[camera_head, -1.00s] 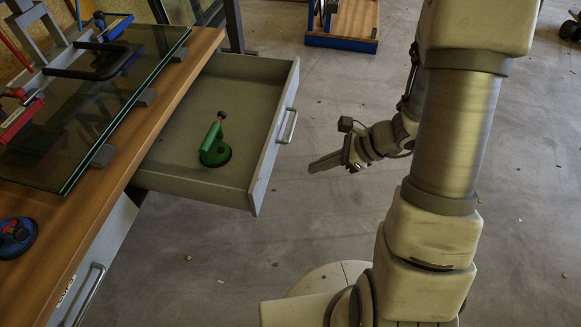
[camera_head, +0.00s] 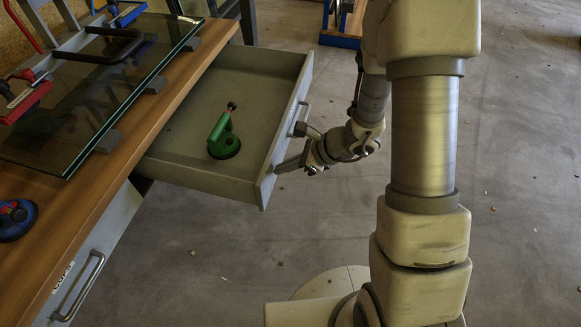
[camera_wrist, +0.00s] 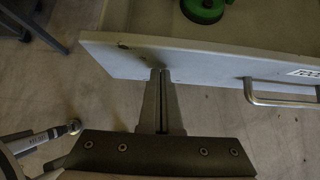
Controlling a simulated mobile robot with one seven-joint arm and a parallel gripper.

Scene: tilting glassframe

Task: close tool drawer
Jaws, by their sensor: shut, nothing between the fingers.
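The tool drawer (camera_head: 240,90) is pulled out from the wooden workbench (camera_head: 125,125). Its grey front panel (camera_head: 283,140) with a metal handle (camera_head: 300,118) faces my arm. A green suction cup tool (camera_head: 224,138) lies inside the drawer. My gripper (camera_head: 280,169) is shut and empty, with its fingertips at the near part of the drawer front, below and beside the handle. In the wrist view the fingertips (camera_wrist: 160,72) meet the drawer front (camera_wrist: 200,64); contact is likely but not certain. The handle also shows in the wrist view (camera_wrist: 280,101), to the right of the fingers.
A second, closed drawer with a handle (camera_head: 78,287) and a "CUPS" label sits nearer in the bench. A glass pane (camera_head: 75,125) and a blue suction cup (camera_head: 14,218) lie on the bench. The concrete floor (camera_head: 510,200) is open at right.

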